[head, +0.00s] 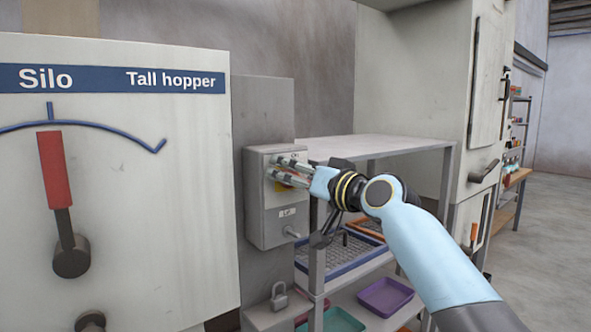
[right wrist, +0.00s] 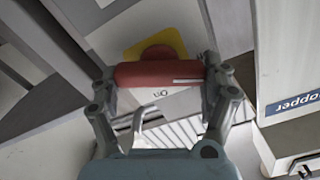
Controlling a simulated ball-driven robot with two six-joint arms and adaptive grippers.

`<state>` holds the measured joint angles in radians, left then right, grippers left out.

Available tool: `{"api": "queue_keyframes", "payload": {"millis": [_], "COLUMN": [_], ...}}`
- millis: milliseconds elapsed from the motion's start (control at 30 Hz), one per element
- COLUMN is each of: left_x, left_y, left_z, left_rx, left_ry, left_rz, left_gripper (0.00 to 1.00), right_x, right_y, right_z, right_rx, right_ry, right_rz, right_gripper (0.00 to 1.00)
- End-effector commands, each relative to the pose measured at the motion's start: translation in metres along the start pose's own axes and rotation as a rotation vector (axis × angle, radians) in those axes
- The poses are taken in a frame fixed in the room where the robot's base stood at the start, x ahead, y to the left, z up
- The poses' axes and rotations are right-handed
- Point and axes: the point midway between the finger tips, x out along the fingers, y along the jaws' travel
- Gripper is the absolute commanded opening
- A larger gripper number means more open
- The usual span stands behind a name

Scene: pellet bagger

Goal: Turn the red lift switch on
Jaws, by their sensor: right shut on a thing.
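The red lift switch (right wrist: 150,74) is a red rotary handle with a white line near one end, on a yellow plate (right wrist: 142,49). In the head view the grey switch box (head: 262,215) is mounted beside the silo panel, and my fingers mostly hide the handle. My right gripper (head: 284,172) is at the upper face of the box, shut on the red handle. Whether the switch stands at on cannot be told. My left gripper is not in view.
The silo panel (head: 140,200) with a red-handled lever (head: 54,170) stands left. A padlock (head: 278,296) hangs below the box. A metal shelf rack (head: 380,144) with trays is close behind my right arm. Open floor (head: 540,270) lies at the right.

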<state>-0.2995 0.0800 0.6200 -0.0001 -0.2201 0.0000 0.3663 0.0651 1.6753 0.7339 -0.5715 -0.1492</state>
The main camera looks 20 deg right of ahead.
Motion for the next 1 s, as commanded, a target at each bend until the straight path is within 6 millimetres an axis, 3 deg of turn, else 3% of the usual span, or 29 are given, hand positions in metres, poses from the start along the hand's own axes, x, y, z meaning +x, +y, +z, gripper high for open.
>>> {"api": "queue_keyframes", "payload": {"millis": [1000], "left_x": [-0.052], "left_y": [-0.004], "left_z": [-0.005], "left_rx": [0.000], "left_ry": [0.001], "left_rz": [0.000], "left_gripper": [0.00], "right_x": [0.000], "right_y": [0.007], "right_z": [0.003], "right_rx": [0.933], "right_ry": [0.000], "right_rz": [0.001], "right_gripper": [0.49]}}
